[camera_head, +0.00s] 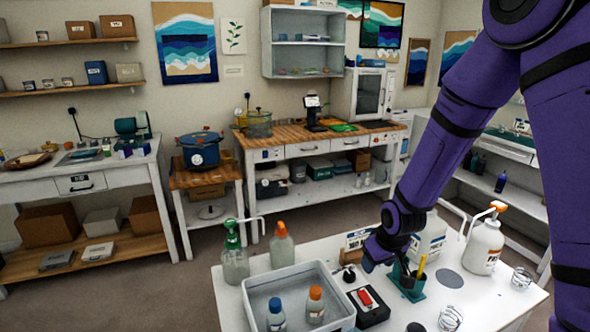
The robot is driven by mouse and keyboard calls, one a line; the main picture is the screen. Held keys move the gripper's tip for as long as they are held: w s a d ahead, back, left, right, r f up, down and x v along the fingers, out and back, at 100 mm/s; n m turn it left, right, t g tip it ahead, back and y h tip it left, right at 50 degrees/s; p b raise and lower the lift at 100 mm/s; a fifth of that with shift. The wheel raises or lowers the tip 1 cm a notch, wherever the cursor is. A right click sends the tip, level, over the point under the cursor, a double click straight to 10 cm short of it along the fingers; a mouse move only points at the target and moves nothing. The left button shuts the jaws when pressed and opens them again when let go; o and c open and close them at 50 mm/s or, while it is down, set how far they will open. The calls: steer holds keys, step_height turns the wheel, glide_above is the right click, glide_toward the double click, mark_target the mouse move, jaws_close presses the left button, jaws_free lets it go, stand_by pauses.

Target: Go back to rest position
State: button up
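My purple arm comes down from the upper right over the white worktable (235,300). My gripper (372,258) is at its lower end, low over the middle of the table. It is just left of a teal holder (408,285) with a yellow tool in it, and behind a black box with a red top (367,300). The fingers are small and dark in this view, so I cannot tell whether they are open or shut, or whether they touch anything.
A grey tray (340,316) holds two capped bottles. Pump bottles (235,262) (484,248) stand at the table's left and right. A white jug (430,238) is close behind my wrist. Wire coils (450,318) lie at the front right. The space above the tray is clear.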

steer(key=s+d+r+m, duration=0.1)
steer(key=s+r, duration=0.2)
steer(key=r, duration=0.4)
steer(key=s+d+r+t, duration=0.1)
steer(key=s+r, duration=0.2)
steer(key=r, duration=0.4)
steer(key=s+d+r+m, duration=0.1)
steer(key=s+d+r, duration=0.15)
steer(key=r, duration=0.45)
steer(key=s+r, duration=0.5)
steer(key=s, duration=0.4)
steer(key=s+d+r+m+t, duration=0.1)
steer(key=s+r, duration=0.4)
steer(key=s, duration=0.4)
steer(key=shift+r+h, duration=0.25)
steer(key=shift+h, duration=0.15)
